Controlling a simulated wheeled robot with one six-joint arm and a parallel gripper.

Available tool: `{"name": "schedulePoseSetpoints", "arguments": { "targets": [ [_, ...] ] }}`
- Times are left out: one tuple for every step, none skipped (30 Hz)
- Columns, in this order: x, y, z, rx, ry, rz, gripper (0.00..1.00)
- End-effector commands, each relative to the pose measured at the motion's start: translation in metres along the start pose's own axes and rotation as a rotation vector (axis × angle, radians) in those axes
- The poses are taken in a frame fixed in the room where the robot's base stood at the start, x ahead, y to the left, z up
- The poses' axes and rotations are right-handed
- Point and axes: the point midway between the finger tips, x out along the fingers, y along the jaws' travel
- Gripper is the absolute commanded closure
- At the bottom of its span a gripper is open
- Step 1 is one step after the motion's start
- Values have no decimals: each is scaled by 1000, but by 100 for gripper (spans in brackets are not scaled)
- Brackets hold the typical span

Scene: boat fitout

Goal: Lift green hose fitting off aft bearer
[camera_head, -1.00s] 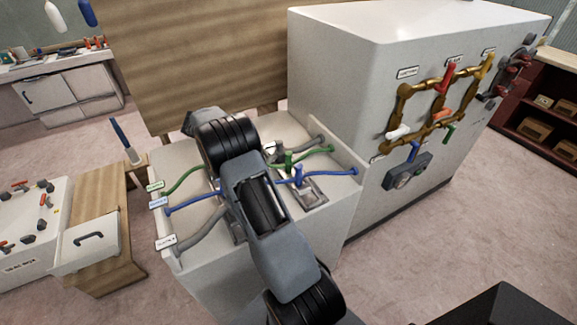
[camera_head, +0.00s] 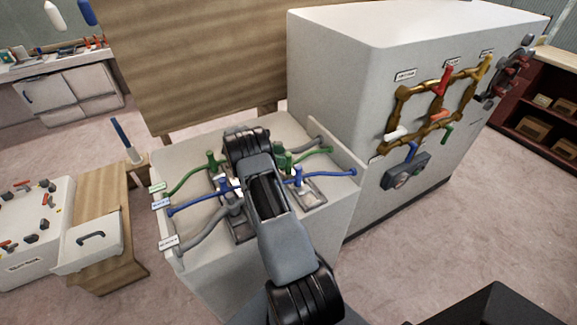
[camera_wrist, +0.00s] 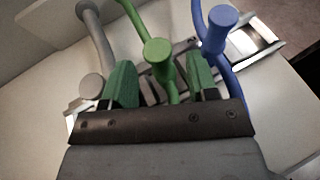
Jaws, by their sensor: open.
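My gripper (camera_wrist: 160,64) is open in the wrist view, its two green-padded fingers standing apart. The green hose fitting (camera_wrist: 157,50), a round-topped upright peg on a green hose, shows between the fingers; I cannot tell whether they touch it. It stands over the metal bearer (camera_wrist: 262,42), which also shows in the head view (camera_head: 315,187). A grey fitting (camera_wrist: 91,87) is just left of the left finger, and a blue fitting (camera_wrist: 217,32) is beyond the right finger. In the head view my arm hides most of my gripper.
Another bearer (camera_head: 240,232) lies to the left, with a green fitting (camera_head: 212,158) and a blue fitting (camera_head: 224,186). Hoses run to both edges of the white bench (camera_head: 210,268). A tall white cabinet (camera_head: 345,75) with brass pipes stands close on the right.

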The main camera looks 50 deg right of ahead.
Motion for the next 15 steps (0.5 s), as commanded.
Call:
{"name": "schedulePoseSetpoints", "arguments": {
  "targets": [
    [2, 0, 0, 0, 0, 0, 47],
    [2, 0, 0, 0, 0, 0, 47],
    [4, 0, 0, 0, 0, 0, 47],
    [5, 0, 0, 0, 0, 0, 47],
    [6, 0, 1, 0, 0, 0, 47],
    [9, 0, 1, 0, 0, -1, 47],
    [11, 0, 2, 0, 0, -1, 47],
    [14, 0, 2, -1, -1, -2, 47],
    [18, 0, 3, -2, -1, -2, 47],
    [22, 0, 3, -2, 0, -2, 47],
    [26, 1, 4, -2, 0, -3, 47],
    [32, 1, 4, -2, 0, -4, 47],
    [36, 1, 4, -2, -1, -3, 47],
    [40, 1, 4, -1, -1, -2, 47],
    [46, 1, 3, -1, 0, -2, 47]
  ]
}}
